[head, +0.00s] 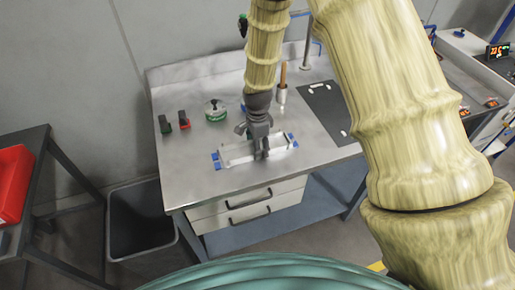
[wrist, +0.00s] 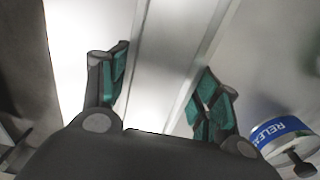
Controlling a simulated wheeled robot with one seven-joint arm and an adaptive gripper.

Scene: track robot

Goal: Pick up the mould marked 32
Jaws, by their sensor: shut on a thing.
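The mould (head: 235,153) is a long, pale metal piece on the steel workbench, lying between blue corner marks. No number can be read on it in either view. My gripper (head: 262,155) is over its middle, pointing down, and hides part of it. In the wrist view the two teal-padded fingers of my gripper (wrist: 161,98) stand on either side of the metal bar of the mould (wrist: 172,62), shut on it. I cannot tell whether the mould is touching the bench.
A green-and-white tin (head: 215,110) and small green and red items (head: 184,119) stand behind on the workbench (head: 185,175). A grey bin (head: 141,220) stands on the floor at left.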

